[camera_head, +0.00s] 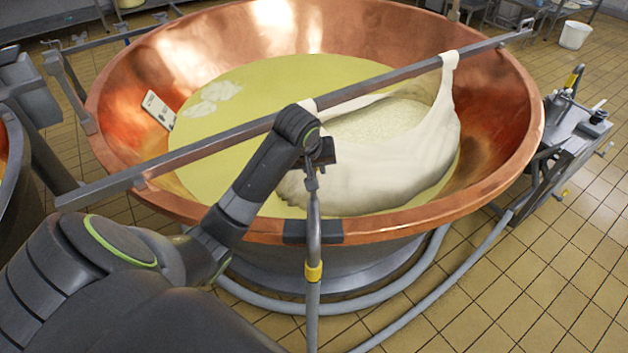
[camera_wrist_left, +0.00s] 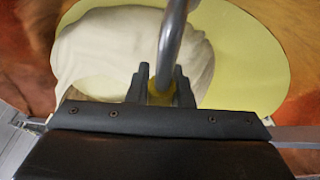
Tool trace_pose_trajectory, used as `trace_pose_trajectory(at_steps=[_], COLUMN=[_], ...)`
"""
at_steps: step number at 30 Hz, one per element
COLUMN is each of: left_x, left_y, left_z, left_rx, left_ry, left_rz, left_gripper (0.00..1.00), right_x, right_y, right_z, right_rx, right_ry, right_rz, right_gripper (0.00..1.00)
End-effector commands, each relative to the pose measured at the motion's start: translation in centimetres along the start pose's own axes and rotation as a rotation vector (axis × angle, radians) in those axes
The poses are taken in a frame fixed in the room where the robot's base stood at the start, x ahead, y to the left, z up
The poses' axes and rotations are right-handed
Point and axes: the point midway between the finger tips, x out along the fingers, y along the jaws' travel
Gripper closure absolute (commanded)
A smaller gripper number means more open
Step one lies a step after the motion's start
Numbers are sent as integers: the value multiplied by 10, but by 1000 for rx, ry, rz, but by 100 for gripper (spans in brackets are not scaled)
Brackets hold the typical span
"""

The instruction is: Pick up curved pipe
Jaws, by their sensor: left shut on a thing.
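The curved pipe (camera_head: 314,242) is a slim grey metal tube with a yellow band. In the head view it stands upright in front of the near rim of the copper vat (camera_head: 420,214), and its lower end runs out of the picture. My left gripper (camera_head: 312,182) is at its upper part. In the left wrist view the pipe (camera_wrist_left: 172,45) passes between the two dark fingers of my left gripper (camera_wrist_left: 160,88), which are shut on it with something yellow between them. The arm hides part of the pipe's top in the head view. My right gripper is not in view.
A long metal bar (camera_head: 220,140) lies across the vat and carries a white cloth (camera_head: 390,170) with curd in yellowish liquid (camera_head: 290,85). Grey hoses (camera_head: 400,310) lie on the tiled floor. A metal stand with taps (camera_head: 570,130) is at the right. A white bucket (camera_head: 575,36) stands behind.

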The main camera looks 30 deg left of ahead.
Motion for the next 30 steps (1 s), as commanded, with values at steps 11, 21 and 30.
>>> trace_pose_trajectory(at_steps=[11, 21, 30], left_x=[-64, -88, -88], left_y=[14, 18, 18], left_z=[-28, -37, -37], left_rx=[2, 1, 1], left_ry=[10, 5, 5], left_rz=[5, 3, 3], left_gripper=[100, 100, 100], right_x=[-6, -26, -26], right_y=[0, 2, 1], right_z=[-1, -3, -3], right_rx=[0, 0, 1], right_ry=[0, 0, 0], right_rz=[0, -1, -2], right_gripper=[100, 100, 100])
